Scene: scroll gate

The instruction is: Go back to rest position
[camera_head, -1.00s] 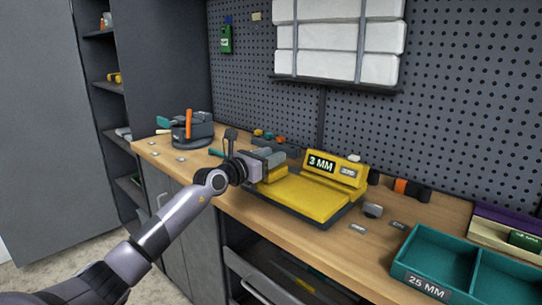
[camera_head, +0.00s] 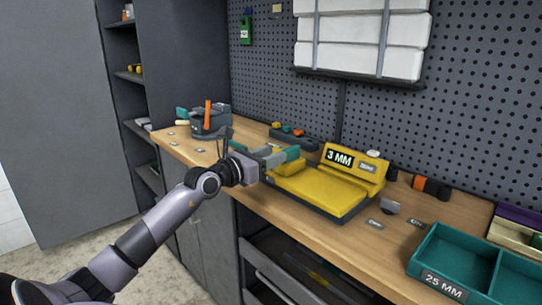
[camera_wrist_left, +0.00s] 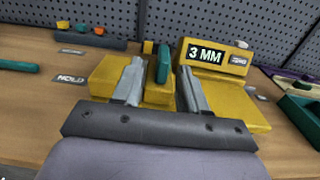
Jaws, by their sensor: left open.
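My left gripper (camera_head: 277,155) is over the workbench, at the left end of the yellow 3 MM device (camera_head: 330,187). In the left wrist view its two fingers (camera_wrist_left: 160,85) are apart, with part of the yellow device and a teal upright piece (camera_wrist_left: 164,62) showing between and beyond them. I cannot tell whether the fingers touch anything. The device's label block (camera_wrist_left: 215,56) stands behind its flat yellow top. My right gripper is not in view.
A teal tray marked 25 MM (camera_head: 455,255) stands at the bench's right. A dark holder with an orange-handled tool (camera_head: 208,118) is at the left end. A pegboard (camera_head: 470,110) rises behind. Open shelving lies below the bench.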

